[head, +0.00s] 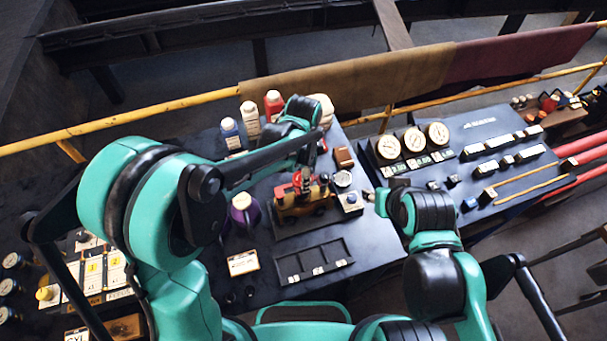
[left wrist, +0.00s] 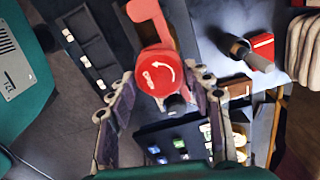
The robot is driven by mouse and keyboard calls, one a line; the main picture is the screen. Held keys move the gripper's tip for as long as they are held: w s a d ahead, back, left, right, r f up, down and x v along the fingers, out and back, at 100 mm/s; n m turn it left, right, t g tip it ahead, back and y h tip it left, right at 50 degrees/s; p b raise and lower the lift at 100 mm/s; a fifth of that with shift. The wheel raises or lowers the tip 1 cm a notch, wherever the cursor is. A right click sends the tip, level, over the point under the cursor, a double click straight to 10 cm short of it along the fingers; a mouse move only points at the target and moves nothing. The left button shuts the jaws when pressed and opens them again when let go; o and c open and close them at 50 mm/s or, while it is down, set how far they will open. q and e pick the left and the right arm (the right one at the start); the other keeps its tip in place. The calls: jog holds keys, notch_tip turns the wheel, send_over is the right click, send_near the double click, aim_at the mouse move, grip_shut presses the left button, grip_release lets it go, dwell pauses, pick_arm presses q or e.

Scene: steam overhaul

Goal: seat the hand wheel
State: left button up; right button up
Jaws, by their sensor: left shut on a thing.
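My left gripper (head: 306,172) reaches in from the left and points down over a small red and yellow model engine (head: 302,205) on the dark bench.
A dark compartment tray (head: 314,259) lies in front of the engine. A purple-bodied can (head: 243,210) stands left, and bottles (head: 250,117) stand behind. A small box with a blue knob (head: 350,201) is close to my right gripper. Gauges (head: 414,141) are on the right-hand table.

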pick_arm(q)
jog(key=shift+f+b, duration=0.5)
jog(key=shift+f, duration=0.1)
dwell(0.3)
jog(key=o, duration=1.5)
jog(key=shift+o, duration=0.2)
jog(key=shift+o, duration=1.3)
jog(key=shift+r, duration=0.1)
jog(key=shift+r+p, duration=2.25)
jog(key=shift+r, duration=1)
